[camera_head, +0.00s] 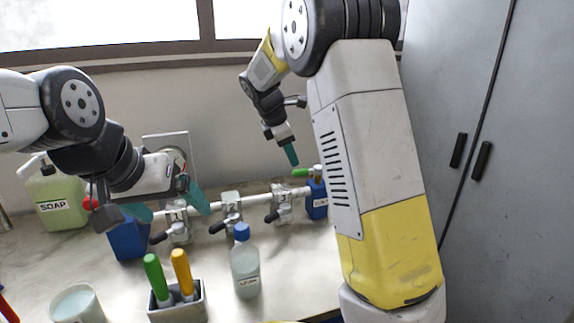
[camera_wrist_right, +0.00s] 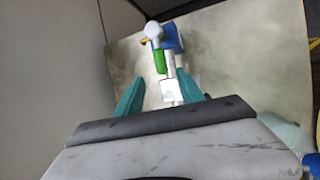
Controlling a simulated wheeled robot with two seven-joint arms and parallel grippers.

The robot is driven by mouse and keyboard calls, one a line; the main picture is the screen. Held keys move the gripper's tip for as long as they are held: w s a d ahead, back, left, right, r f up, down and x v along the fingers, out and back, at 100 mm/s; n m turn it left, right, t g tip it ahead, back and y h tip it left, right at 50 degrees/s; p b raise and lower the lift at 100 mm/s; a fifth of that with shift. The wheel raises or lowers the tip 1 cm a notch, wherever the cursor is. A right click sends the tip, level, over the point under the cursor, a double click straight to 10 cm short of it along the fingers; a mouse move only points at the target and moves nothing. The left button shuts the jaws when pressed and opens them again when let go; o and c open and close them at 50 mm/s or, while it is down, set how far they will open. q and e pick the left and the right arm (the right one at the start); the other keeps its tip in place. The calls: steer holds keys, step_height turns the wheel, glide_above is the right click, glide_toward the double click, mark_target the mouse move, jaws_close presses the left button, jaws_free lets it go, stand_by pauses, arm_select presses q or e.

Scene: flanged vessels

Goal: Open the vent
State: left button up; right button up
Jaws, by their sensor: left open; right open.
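A white pipe (camera_head: 255,195) runs along the back of the bench. A green handle (camera_head: 301,172) sits at its right end, above a blue block (camera_head: 317,199); I take it for the vent handle. My right gripper (camera_head: 291,155) is above and slightly left of this handle. In the right wrist view its teal fingers (camera_wrist_right: 160,90) are apart with nothing gripped, and the green handle (camera_wrist_right: 160,62) shows beyond them. My left gripper (camera_head: 168,206) is open at the pipe's left end. Its fingers partly hide the pipe there; I see nothing held.
Several clamps with black levers, including a middle one (camera_head: 231,210), sit along the pipe. In front stand a blue-capped bottle (camera_head: 245,265), a holder (camera_head: 180,312) with green and orange handles, and a white cup (camera_head: 77,305). A soap jug (camera_head: 55,200) is at left, a grey cabinet (camera_head: 500,130) at right.

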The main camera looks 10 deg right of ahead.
mark_target(297, 170)
steer(key=x, duration=0.7)
steer(key=shift+d+f, duration=0.1)
steer(key=shift+f, duration=0.1)
jaws_close()
stand_by(1.2)
